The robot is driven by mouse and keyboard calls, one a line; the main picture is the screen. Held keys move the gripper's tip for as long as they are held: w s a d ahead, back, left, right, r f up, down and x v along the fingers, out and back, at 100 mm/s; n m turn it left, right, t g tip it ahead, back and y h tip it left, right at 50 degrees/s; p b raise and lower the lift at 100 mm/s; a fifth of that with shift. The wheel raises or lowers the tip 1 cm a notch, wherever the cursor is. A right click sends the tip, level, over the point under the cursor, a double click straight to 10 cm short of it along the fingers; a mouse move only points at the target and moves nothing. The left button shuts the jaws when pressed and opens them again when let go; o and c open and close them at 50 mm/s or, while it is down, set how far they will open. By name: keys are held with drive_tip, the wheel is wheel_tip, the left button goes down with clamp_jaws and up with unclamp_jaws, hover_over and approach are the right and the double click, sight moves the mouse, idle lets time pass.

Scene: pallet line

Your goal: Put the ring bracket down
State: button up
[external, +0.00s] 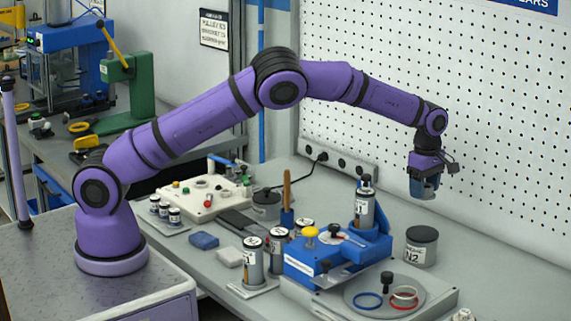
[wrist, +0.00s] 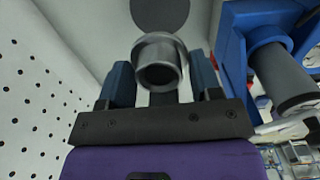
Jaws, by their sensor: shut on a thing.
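The ring bracket (wrist: 160,62) is a grey metal ring with a round hollow opening. It sits between the two blue fingers of my gripper (wrist: 162,82) in the wrist view. In the external view my gripper (external: 424,187) points down, high above the bench at the right, in front of the pegboard. My gripper is shut on the bracket, with only a small grey part of the bracket showing from outside. The bracket is in the air, apart from the bench.
A dark-lidded jar (external: 421,246) marked N2 stands on the bench below my gripper. A blue fixture (external: 325,262) holding an upright cylinder (external: 364,208) is to its left. A grey round plate (external: 362,297) carries blue and red rings. Bare bench lies right of the jar.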

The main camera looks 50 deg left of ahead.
sight(422, 232)
drive_tip(key=shift+d+f, duration=0.15)
drive_tip(key=shift+d, duration=0.05)
wheel_tip(422, 232, down, 10)
drive_tip(key=shift+r, duration=0.25)
drive_tip(key=shift+f, duration=0.1)
drive_tip(key=o, duration=1)
drive_tip(key=shift+f, duration=0.1)
